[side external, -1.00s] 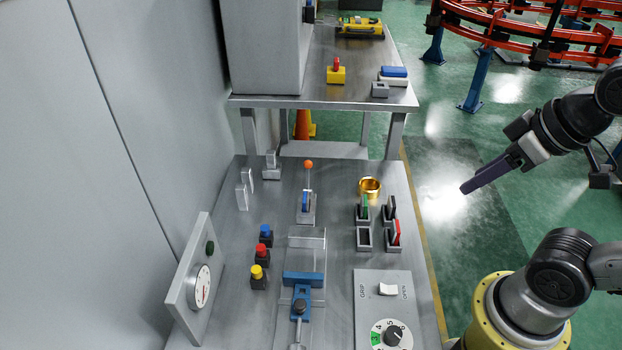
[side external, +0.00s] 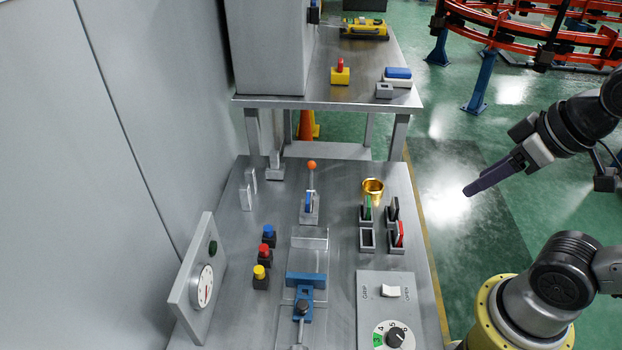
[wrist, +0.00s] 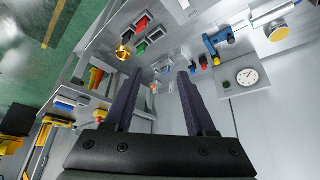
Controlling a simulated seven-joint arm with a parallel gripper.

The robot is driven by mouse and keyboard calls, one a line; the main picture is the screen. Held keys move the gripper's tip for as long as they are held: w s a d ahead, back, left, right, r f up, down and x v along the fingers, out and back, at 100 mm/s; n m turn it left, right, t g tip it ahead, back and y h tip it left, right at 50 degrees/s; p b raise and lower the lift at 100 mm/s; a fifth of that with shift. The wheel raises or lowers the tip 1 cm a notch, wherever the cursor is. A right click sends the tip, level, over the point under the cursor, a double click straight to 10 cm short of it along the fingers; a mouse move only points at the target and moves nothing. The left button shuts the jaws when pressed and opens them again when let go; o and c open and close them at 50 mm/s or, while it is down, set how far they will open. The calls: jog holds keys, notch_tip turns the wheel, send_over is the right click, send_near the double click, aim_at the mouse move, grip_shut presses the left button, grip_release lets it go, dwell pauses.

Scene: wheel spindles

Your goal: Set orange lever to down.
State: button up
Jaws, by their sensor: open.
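The orange lever (side external: 312,166) has an orange ball on a thin grey stem. It stands up from a grey base (side external: 309,213) with a blue part, towards the back middle of the metal bench. In the side view my gripper (side external: 466,192) is off to the right of the bench, well apart from the lever, with its dark fingers pointing left. In the wrist view my gripper (wrist: 160,74) is open and empty, its two fingers spread. The lever appears small and far off between the fingers there, too small to judge its tilt.
A gold cup (side external: 373,187) and rocker switches (side external: 399,234) stand right of the lever. Coloured buttons (side external: 265,253), a gauge panel (side external: 202,285) and a blue clamp (side external: 305,281) are nearer the front. A dial panel (side external: 376,284) is front right. A wall bounds the left.

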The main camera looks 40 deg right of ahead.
jog(key=w+r+m+t, duration=0.2)
jog(key=w+r+t, duration=0.7)
jog(key=w+r, duration=0.6)
jog(key=m+t+h, duration=0.3)
jog(key=t+h, duration=0.2)
jog(key=t, duration=0.1)
send_over(311, 178)
jog(key=s, duration=0.6)
notch_tip(311, 178, down, 18)
jog(key=s+a+f+n+g+y, duration=0.1)
jog(key=s+f+n+g+y, duration=0.2)
jog(key=f, duration=1.9)
jog(key=w+d+h, duration=0.1)
jog(key=w+d, duration=0.1)
jog(key=w, duration=1)
jog(key=shift+w+d+r, duration=0.15)
jog(key=shift+w+d, duration=0.05)
jog(key=shift+w, duration=0.2)
jog(key=shift+c, duration=0.2)
grip_shut()
